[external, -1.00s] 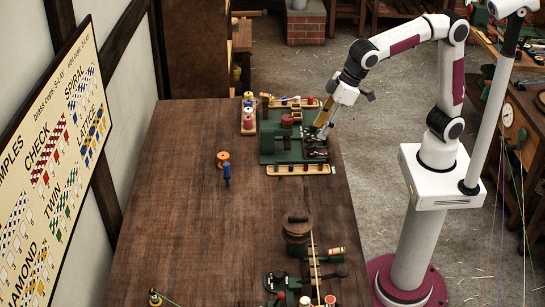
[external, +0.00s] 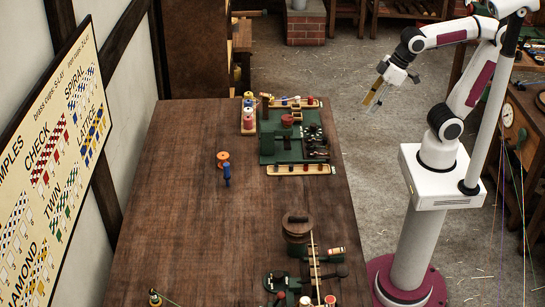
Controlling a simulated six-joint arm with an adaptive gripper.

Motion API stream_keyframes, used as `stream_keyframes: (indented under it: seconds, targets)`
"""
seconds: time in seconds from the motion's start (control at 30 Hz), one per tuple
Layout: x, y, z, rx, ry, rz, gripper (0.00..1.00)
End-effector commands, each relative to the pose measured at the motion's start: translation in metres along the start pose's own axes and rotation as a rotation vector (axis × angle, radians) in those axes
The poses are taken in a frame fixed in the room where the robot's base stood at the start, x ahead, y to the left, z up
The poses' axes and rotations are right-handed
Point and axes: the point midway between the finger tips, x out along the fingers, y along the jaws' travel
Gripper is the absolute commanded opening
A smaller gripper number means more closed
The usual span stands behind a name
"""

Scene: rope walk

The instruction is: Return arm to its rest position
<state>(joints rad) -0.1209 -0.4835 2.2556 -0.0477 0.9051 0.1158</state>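My gripper (external: 374,97) is in the air to the right of the wooden table (external: 180,200), pointing down and to the left. It is clear of everything on the table. A tan, stick-like shape shows at its fingertips. At this size I cannot tell whether the fingers are open or shut, or whether that shape is something held. My arm is folded back above its white pedestal.
A green fixture (external: 283,140) with spools and small parts stands at the table's far right. An orange spool (external: 223,157) and a blue tool (external: 227,174) lie mid-table. A dark winch-like device (external: 297,230) is nearer.

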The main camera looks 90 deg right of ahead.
Motion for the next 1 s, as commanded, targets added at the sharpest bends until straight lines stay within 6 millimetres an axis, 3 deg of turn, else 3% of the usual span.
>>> stream_keyframes:
  seconds: [0.3,0.5,1.0]
  targets:
    - [-0.004,0.019,0.063,0.017,0.018,0.011,0.4]
    - [-0.002,0.024,0.087,0.021,0.024,0.016,0.4]
    - [-0.001,0.025,0.094,0.021,0.025,0.017,0.4]
